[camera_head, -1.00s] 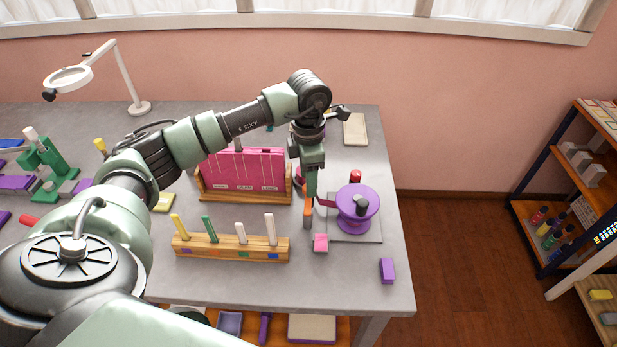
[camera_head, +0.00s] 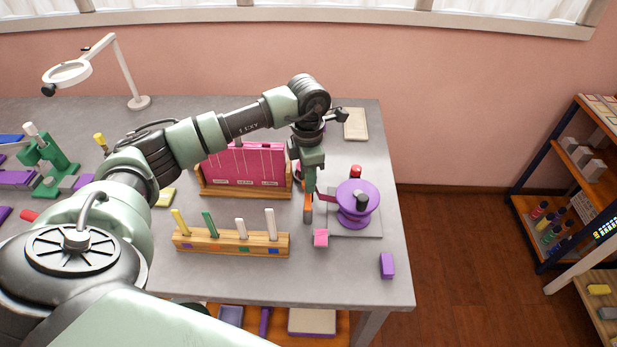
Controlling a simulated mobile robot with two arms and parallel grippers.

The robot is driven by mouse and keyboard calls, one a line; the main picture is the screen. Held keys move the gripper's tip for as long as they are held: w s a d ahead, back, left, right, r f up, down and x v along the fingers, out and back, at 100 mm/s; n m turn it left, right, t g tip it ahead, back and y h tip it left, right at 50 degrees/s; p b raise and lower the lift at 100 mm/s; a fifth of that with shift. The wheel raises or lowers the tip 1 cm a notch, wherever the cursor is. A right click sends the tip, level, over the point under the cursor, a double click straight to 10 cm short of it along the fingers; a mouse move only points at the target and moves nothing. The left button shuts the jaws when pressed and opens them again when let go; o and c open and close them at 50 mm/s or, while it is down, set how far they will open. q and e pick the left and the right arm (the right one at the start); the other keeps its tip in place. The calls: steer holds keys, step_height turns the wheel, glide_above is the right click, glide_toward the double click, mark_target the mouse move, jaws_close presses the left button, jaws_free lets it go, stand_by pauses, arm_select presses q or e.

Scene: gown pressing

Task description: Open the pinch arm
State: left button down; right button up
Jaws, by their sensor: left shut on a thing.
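My left gripper (camera_head: 309,190) reaches straight down at the left side of a purple spool-shaped device (camera_head: 357,196) on a grey base plate (camera_head: 372,228). It is shut on an upright orange piece (camera_head: 308,201) with a grey lower end. A thin dark magenta bar (camera_head: 327,197) runs from the device toward the gripper. It looks like the pinch arm, but where it meets the orange piece is hidden by my fingers. A dark knob (camera_head: 362,202) stands on the spool. My right gripper is not in view.
A wooden rack with upright pegs (camera_head: 233,246) and a pink panel stand (camera_head: 240,165) are to the left. A purple block (camera_head: 387,265) lies near the table's right edge. A red-topped item (camera_head: 355,171) stands behind the spool.

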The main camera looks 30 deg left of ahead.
arm_select(q)
steer(key=shift+s+a+n+b, duration=0.15)
steer(key=shift+a+n+b, duration=0.15)
steer(key=shift+n, duration=0.3)
steer(key=shift+s+a+n+b, duration=0.15)
steer(key=shift+n+b, duration=0.25)
steer(key=shift+n, duration=0.2)
steer(key=shift+s+a+r+n+b, duration=0.15)
steer(key=shift+s+n+b, duration=0.4)
steer(key=shift+n, duration=0.95)
steer(key=shift+s+a+f+n+b, duration=0.1)
steer(key=shift+s+a+n+b, duration=0.35)
steer(key=shift+n, duration=1.05)
steer(key=shift+s+a+r+n+b, duration=0.1)
steer(key=shift+s+n+b, duration=0.55)
steer(key=shift+n, duration=0.85)
steer(key=c, duration=1.1)
jaws_free()
steer(key=shift+d, duration=0.1)
